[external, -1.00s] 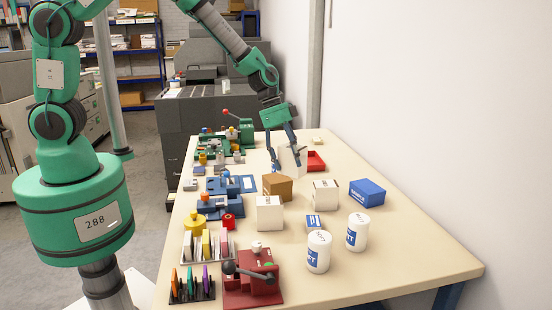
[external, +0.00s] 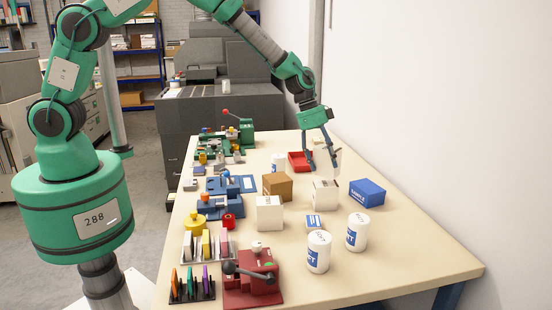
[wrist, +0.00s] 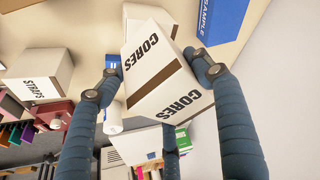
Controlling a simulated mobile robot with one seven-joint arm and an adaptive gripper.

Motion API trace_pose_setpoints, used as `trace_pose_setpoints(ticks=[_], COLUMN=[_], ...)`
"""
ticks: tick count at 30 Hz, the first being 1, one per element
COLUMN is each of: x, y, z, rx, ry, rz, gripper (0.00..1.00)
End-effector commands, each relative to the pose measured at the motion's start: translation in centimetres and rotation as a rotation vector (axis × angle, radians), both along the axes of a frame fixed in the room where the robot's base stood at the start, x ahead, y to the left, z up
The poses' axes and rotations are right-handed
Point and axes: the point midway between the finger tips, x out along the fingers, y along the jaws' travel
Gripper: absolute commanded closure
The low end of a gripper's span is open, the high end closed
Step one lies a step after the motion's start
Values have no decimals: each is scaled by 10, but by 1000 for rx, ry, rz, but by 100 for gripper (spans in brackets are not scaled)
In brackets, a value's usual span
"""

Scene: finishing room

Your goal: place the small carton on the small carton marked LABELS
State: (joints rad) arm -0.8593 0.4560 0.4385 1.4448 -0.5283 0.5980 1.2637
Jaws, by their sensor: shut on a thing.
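A small white carton (external: 322,159) is between the fingers of my gripper (external: 322,165), held tilted in the air. In the wrist view the held carton (wrist: 150,75) shows CORES on two faces and a brown strip between them. My gripper (wrist: 154,77) is shut on it, one finger on each side. A white carton (external: 325,195) stands on the table below and nearer the camera; its marking is too small to read. In the wrist view a white carton (wrist: 148,12) shows partly behind the held one, its marking hidden. I cannot read LABELS anywhere.
A blue SAMPLE box (external: 367,193) stands right of the standing carton, a brown box (external: 277,187) left. A white STRAPS carton (wrist: 36,75) stands nearby. A red tray (external: 297,158) and white cylinders (external: 319,252) are around.

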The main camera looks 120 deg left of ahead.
Motion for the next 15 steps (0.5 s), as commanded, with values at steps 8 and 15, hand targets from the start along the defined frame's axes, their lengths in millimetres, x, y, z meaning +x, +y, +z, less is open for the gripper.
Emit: trace_pose_setpoints(ticks=[8, 15], x=[3, 2], y=[2, 2], z=[0, -6], rx=[0, -1], ry=[0, 0], rz=[0, 1], gripper=[68, 68])
